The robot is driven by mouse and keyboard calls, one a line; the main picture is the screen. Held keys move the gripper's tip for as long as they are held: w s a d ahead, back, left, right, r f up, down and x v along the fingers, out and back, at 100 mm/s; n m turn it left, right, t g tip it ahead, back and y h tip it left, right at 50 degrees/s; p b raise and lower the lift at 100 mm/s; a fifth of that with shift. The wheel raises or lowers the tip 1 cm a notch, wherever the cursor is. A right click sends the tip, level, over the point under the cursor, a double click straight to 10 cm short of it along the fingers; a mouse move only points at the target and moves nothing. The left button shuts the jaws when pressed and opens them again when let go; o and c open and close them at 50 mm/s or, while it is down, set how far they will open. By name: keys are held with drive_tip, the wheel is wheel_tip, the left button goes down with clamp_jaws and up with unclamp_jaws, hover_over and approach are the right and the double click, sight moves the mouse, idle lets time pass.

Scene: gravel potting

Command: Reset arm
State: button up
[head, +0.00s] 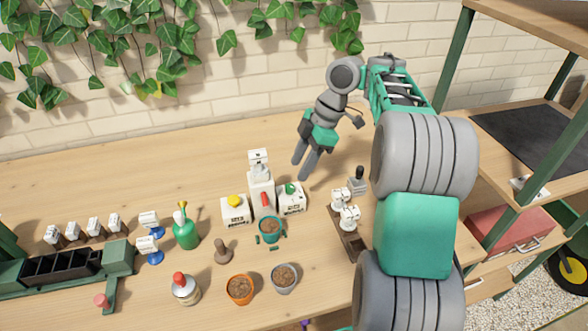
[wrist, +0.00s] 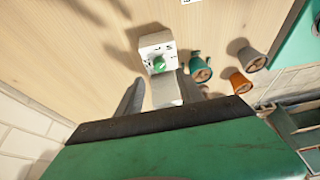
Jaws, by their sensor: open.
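My gripper (head: 304,172) hangs above the wooden bench, behind the group of white containers. Its two grey fingers are apart, with nothing seen held between them. In the wrist view my gripper (wrist: 160,92) points toward the white container with a green knob (wrist: 160,66), which lies beyond the fingers. That container also shows in the head view (head: 291,198), in front and to the left of the fingertips. I cannot tell the exact gap. My arm reaches in from the right and bends down at the wrist, clear of the wall.
A teal pot (head: 271,232), an orange pot (head: 239,290) and a grey pot (head: 284,278) hold soil. A green bottle (head: 186,234) stands left. White fixtures on a dark base (head: 346,220) stand near my arm. Shelving (head: 452,65) is at right. The back bench is clear.

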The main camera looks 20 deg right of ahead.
drive_tip(key=shift+d+r, duration=0.2)
drive_tip(key=shift+r, duration=0.3)
drive_tip(key=s+a+r+m+t+h+p, duration=0.1)
drive_tip(key=s+a+r+m+t+p, duration=0.15)
drive_tip(key=s+a+r+m, duration=0.4)
drive_tip(key=s+d+f+m+h+p, duration=0.1)
drive_tip(key=s+f+m, duration=0.2)
drive_tip(key=s+m, duration=0.2)
drive_tip(key=s+d+f+m+h+p, duration=0.1)
drive_tip(key=s+f+m+h, duration=0.1)
drive_tip(key=s+m, duration=0.4)
drive_tip(key=shift+s+d+f+t+h, duration=0.3)
drive_tip(key=shift+s+d+f+t, duration=0.1)
drive_tip(key=shift+f, duration=0.25)
